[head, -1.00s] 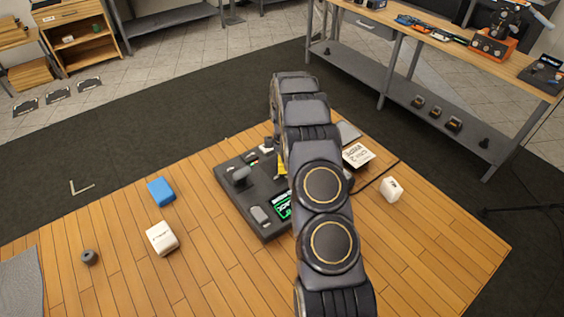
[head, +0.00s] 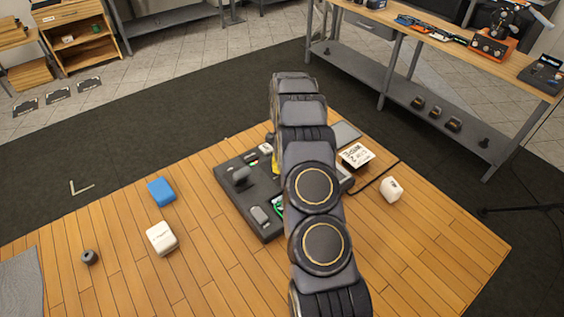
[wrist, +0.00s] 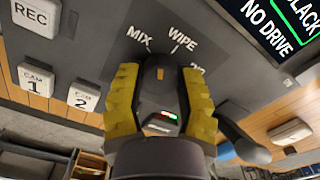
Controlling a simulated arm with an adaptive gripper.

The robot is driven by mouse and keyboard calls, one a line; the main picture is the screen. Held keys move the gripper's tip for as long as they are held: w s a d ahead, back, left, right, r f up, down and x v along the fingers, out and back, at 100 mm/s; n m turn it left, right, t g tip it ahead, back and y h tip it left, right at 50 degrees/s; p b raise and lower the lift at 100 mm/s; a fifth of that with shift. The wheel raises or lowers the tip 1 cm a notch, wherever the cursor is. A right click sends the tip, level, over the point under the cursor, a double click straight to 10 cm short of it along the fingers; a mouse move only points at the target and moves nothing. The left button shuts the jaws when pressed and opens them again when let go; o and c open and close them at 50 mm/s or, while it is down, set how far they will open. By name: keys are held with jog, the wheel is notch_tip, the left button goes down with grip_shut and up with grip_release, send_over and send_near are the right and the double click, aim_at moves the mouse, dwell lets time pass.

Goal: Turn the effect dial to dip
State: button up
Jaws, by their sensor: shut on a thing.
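In the wrist view my gripper (wrist: 161,88) has its yellow fingers closed on both sides of the dark effect dial (wrist: 160,72). Printed labels arc beyond the dial: MIX (wrist: 139,38) at the left, WIPE (wrist: 183,39) at the middle, and a third label (wrist: 197,69) partly hidden by the right finger. A pale tick shows below WIPE. I cannot tell exactly which label the dial points at.
The wrist view shows REC (wrist: 37,14), CAM 1 (wrist: 36,79) and CAM 2 (wrist: 83,95) buttons, a dark lever (wrist: 243,143) and a screen (wrist: 275,28).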

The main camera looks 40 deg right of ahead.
jog(key=m, duration=0.4)
jog(key=shift+m, duration=0.3)
jog(key=m, duration=0.4)
jog(key=shift+m, duration=0.3)
jog(key=m, duration=0.4)
jog(key=shift+w, duration=0.1)
jog(key=shift+m, duration=2.1)
jog(key=o, duration=1.1)
